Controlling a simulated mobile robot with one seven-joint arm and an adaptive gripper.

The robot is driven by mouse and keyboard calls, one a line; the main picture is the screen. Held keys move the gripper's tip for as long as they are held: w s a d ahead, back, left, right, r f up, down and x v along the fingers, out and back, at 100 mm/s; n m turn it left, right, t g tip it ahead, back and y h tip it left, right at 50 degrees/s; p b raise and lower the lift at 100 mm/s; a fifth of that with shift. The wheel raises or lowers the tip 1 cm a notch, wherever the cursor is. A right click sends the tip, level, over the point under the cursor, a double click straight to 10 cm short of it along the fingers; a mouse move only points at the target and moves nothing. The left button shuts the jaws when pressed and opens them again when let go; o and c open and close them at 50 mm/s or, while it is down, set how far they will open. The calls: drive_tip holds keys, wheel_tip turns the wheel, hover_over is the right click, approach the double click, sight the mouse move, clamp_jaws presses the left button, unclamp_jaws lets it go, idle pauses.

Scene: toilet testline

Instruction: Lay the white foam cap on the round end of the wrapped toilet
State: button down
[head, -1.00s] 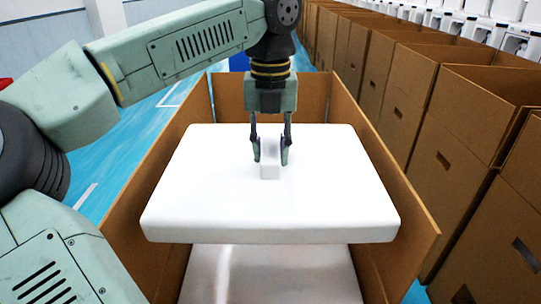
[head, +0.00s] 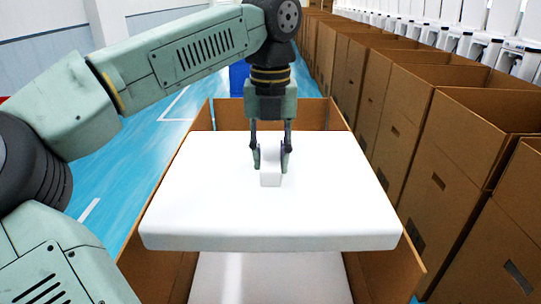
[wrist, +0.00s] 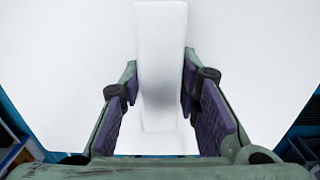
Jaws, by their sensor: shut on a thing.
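The white foam cap (head: 330,205) is a wide flat slab with a small raised grip block (head: 270,180) on its top. My gripper (head: 270,160) is shut on that block, one finger on each side. In the wrist view, the block (wrist: 161,60) stands between the purple finger pads of my gripper (wrist: 160,100), with the slab filling the picture behind it. The cap hangs level over an open cardboard box (head: 160,265). A pale wrapped surface (head: 270,280), likely the toilet, shows in the box below the cap's near edge. The round end is hidden or cannot be made out.
A row of tall open cardboard boxes (head: 440,170) runs along the right, close to this box. White toilets (head: 490,45) stand in a line behind them. Blue floor (head: 135,165) lies open to the left.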

wheel_tip(320, 180, up, 3)
drive_tip(key=shift+r+p, duration=0.15)
drive_tip(key=shift+p, duration=0.85)
drive_tip(key=shift+w, duration=0.1)
